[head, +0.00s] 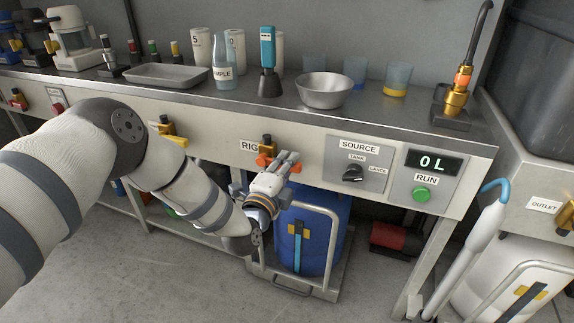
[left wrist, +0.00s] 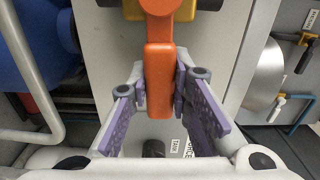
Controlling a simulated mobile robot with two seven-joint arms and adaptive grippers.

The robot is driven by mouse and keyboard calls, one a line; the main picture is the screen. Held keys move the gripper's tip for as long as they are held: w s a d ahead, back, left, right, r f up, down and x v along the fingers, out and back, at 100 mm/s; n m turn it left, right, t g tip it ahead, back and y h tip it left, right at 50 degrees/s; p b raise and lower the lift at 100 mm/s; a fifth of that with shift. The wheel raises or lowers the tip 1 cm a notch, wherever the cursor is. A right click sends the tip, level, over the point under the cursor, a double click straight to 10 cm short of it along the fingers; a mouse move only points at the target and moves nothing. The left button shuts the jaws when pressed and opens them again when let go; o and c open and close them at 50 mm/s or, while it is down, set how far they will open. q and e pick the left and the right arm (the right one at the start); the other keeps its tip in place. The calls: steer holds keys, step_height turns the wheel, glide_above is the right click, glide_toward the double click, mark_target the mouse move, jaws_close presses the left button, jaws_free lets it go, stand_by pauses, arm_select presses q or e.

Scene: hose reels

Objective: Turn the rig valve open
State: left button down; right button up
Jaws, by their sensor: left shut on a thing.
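The rig valve (head: 267,141) is a brass fitting with an orange handle (head: 264,160), on the bench's front panel just right of the partly covered RIG label (head: 249,146). My left gripper (head: 286,163) reaches it from below and is shut on the handle. In the left wrist view the orange handle (left wrist: 159,80) stands between the purple finger pads of my left gripper (left wrist: 161,88), with its rounded end towards the palm. The yellow valve body (left wrist: 181,10) shows at the top edge. My right gripper is not in view.
Right of the valve are the SOURCE knob (head: 353,173), a display reading 0 L (head: 432,163) and a green RUN button (head: 422,194). A blue drum (head: 325,228) in a metal frame stands below my gripper. Another valve (head: 175,133) is to the left. Open floor lies in front.

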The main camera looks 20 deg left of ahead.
arm_select(q)
steer(key=shift+r+n+p, duration=0.9)
steer(key=shift+n+p, duration=0.1)
steer(key=shift+p, duration=0.05)
steer(key=shift+a+r+n+p, duration=0.15)
steer(key=shift+r+n+p, duration=0.35)
steer(key=shift+n, duration=0.4)
steer(key=n, duration=0.1)
steer(key=r+n+p, duration=0.1)
steer(key=shift+a+n+p, duration=0.3)
steer(key=shift+a, duration=0.1)
steer(key=n, duration=0.1)
steer(key=a+r+n+p, duration=0.1)
steer(key=shift+n, duration=0.4)
steer(key=a+n, duration=0.1)
steer(key=n, duration=0.1)
steer(key=a+r+n+p, duration=0.1)
steer(key=n, duration=0.1)
steer(key=shift+w+a+r, duration=0.1)
steer(key=shift+r, duration=0.05)
steer(key=shift+a+r+n, duration=0.1)
steer(key=shift+a+n, duration=0.45)
steer(key=shift+n, duration=0.55)
steer(key=shift+a+n, duration=0.55)
steer(key=shift+n, duration=0.55)
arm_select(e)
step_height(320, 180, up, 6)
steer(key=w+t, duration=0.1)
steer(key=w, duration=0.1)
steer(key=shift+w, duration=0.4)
